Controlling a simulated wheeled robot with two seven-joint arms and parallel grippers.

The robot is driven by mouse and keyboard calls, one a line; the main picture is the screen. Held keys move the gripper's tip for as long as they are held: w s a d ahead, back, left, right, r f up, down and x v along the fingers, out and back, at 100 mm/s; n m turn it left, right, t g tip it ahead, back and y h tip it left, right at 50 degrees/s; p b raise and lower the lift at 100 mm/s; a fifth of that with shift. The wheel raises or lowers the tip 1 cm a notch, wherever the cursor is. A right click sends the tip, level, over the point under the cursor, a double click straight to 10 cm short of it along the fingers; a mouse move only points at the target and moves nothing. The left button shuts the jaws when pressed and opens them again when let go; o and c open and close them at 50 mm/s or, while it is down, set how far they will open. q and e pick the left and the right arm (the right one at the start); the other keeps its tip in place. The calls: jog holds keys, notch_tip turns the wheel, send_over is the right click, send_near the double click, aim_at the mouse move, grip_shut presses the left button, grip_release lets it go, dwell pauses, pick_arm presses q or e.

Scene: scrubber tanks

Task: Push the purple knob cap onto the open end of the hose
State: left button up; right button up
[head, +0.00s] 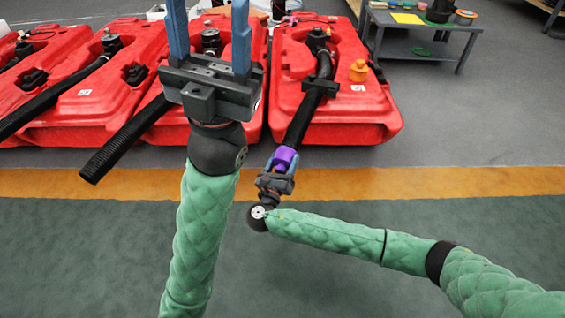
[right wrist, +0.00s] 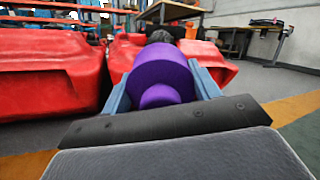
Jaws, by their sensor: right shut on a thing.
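The purple knob cap (head: 285,157) is between the blue fingers of my right gripper (head: 283,161), which is shut on it. The cap also fills the middle of the right wrist view (right wrist: 160,72). The black hose (head: 301,120) runs down from the right-hand red tank (head: 345,105), and its open end meets or nearly meets the cap. In the right wrist view a dark piece of hose (right wrist: 160,37) shows just behind the cap. I cannot tell whether the cap is seated on it. My left gripper (head: 208,22) is open and empty, pointing up in front of the tanks.
More red tanks stand in a row to the left, with another black hose (head: 130,135) hanging over the front. An orange cap (head: 358,71) sits on the right-hand tank. A grey table (head: 425,42) stands back right. The floor at right is clear.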

aim_at(279, 172)
jog(key=shift+w+d+r, duration=0.1)
jog(key=shift+w+d, duration=0.05)
jog(key=shift+w, duration=0.1)
jog(key=o, duration=1.1)
jog(key=shift+s+a+p, duration=0.35)
jog(key=shift+s+p, duration=0.45)
jog(key=shift+p+v, duration=0.9)
jog(key=shift+v, duration=0.75)
jog(key=shift+p+v, duration=0.75)
jog(key=shift+v, duration=0.75)
jog(key=shift+s+f, duration=0.15)
jog(key=shift+f, duration=0.1)
